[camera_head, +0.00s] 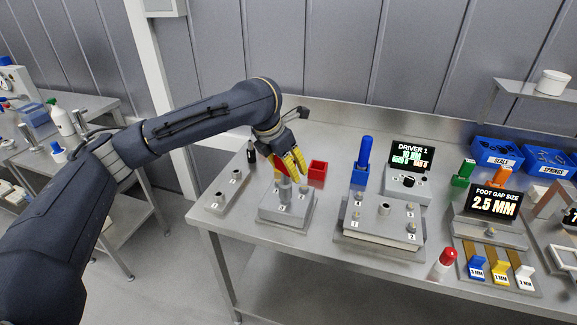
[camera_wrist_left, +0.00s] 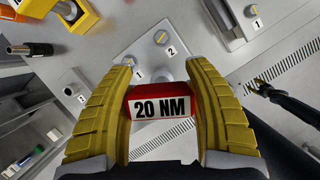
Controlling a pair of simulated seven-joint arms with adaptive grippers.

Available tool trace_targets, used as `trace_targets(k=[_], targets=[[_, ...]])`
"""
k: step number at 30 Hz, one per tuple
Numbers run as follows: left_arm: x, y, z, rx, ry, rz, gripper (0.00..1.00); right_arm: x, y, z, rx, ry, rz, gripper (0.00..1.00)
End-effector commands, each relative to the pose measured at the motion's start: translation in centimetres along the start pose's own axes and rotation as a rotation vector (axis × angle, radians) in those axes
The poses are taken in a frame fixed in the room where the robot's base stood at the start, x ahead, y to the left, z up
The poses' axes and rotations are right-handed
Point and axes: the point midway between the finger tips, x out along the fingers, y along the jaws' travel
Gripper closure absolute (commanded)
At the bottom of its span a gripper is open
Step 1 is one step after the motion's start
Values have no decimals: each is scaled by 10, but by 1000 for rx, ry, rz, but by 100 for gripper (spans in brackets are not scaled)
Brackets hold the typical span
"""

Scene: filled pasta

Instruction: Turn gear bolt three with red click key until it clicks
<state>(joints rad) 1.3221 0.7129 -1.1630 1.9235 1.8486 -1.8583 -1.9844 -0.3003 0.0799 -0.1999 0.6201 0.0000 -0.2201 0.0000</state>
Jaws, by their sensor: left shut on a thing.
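My left gripper (camera_head: 296,162) is shut on the red click key (camera_head: 279,166), above the gear block (camera_head: 287,213). In the left wrist view the red key, marked "20 NM" (camera_wrist_left: 161,108), lies between the two yellow fingers (camera_wrist_left: 160,85). The block shows bolts labelled 1 (camera_wrist_left: 127,62) and 2 (camera_wrist_left: 161,38) beyond the key. No label 3 is readable on this block; that area is hidden by the key and fingers. I cannot tell whether the key's lower end is seated on a bolt.
A red holder (camera_head: 317,172) stands behind the block. A narrow plate with bolts (camera_head: 221,193) is left. A larger plate (camera_head: 385,222), a blue driver (camera_head: 364,152) and a DRIVER 1 display (camera_head: 410,156) are right.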

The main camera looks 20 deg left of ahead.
Motion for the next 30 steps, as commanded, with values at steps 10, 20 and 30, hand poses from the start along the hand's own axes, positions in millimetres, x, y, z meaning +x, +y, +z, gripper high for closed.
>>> trace_targets(k=[10,20,30], targets=[[5,0,-2,0,-1,0,85,0,0,0,0,0,0,56],[9,0,-4,-1,-1,0,85,0,0,0,0,0,0,56],[14,0,-6,0,-1,0,85,0,0,0,0,0,0,56]])
